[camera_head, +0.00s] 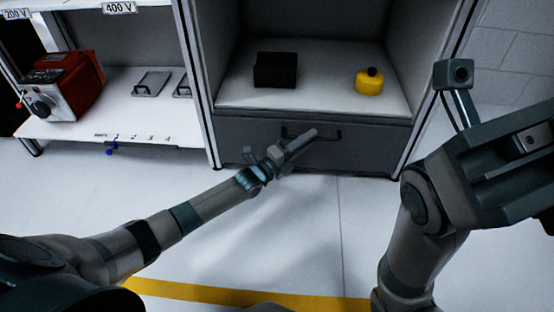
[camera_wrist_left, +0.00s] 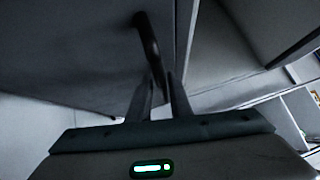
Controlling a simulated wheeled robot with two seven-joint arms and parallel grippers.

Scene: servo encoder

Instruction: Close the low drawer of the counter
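The low drawer (camera_head: 365,153) is a dark grey front below the counter's white shelf, with a dark bar handle (camera_head: 337,136). No drawer interior shows in the head view, so I cannot tell how far out it stands. My left gripper (camera_head: 309,137) is at the left part of the handle. In the left wrist view, the handle (camera_wrist_left: 147,37) runs down between the two close-set fingertips of the left gripper (camera_wrist_left: 161,82), which appear shut on it. My right arm is raised at the right of the head view; its fingers cannot be made out.
On the counter shelf (camera_head: 310,99) stand a black box (camera_head: 275,70) and a yellow round object (camera_head: 369,82) with a black top. A bench (camera_head: 150,130) at left holds a red device (camera_head: 62,85). The floor (camera_head: 300,240) before the counter is clear, with a yellow stripe.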

